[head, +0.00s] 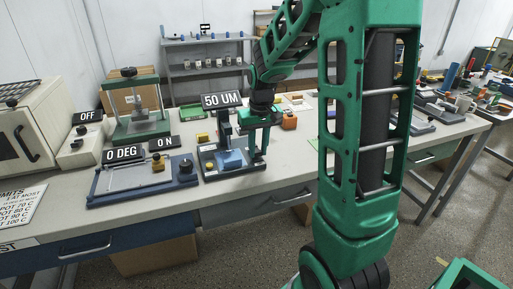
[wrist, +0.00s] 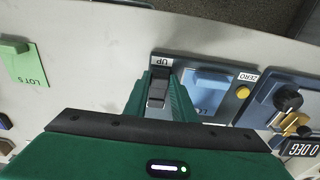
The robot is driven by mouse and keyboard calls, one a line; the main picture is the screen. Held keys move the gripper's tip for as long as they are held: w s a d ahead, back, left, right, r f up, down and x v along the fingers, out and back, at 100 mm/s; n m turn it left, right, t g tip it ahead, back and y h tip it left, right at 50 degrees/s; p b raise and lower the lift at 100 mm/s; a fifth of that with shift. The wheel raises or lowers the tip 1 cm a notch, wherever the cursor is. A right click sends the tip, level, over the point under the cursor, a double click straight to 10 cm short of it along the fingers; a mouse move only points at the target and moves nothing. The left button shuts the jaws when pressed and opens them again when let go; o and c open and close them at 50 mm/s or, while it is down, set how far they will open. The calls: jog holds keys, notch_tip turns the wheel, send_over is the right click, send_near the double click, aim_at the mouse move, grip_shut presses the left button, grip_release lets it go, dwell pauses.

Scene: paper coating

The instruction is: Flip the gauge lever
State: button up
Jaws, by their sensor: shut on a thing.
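The thickness gauge (head: 231,172) stands on the bench in the head view, with a dark base, a blue block and a "50 UM" display (head: 221,100) on top. In the wrist view its dark base (wrist: 222,118) carries a yellow button (wrist: 243,91) by a "ZERO" label. The black gauge lever (wrist: 158,86) shows between my fingers, beside a label reading "UP" (wrist: 162,62). My gripper (head: 260,157) is at the gauge's right side, its green fingers (wrist: 160,90) shut on the lever. The finger contact is partly hidden in the head view.
Left of the gauge is a blue-grey coating plate (head: 130,178) with "0 DEG" and "ON" signs. A green press (head: 138,125) stands behind it. An orange block (head: 289,120) lies right of my gripper.

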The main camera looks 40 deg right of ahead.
jog(key=shift+s+a+f+t+h, duration=0.1)
jog(key=shift+s+f+t+h, duration=0.1)
jog(key=shift+t, duration=0.45)
jog(key=shift+s+a+f+t+h, duration=0.1)
jog(key=shift+s+f+t+h, duration=0.1)
jog(key=shift+t, duration=0.45)
jog(key=o, duration=1.1)
jog(key=shift+c, duration=0.2)
jog(key=d+v, duration=0.1)
jog(key=v, duration=0.9)
jog(key=shift+a+r, duration=0.35)
jog(key=shift+a, duration=0.1)
jog(key=shift+s, duration=0.1)
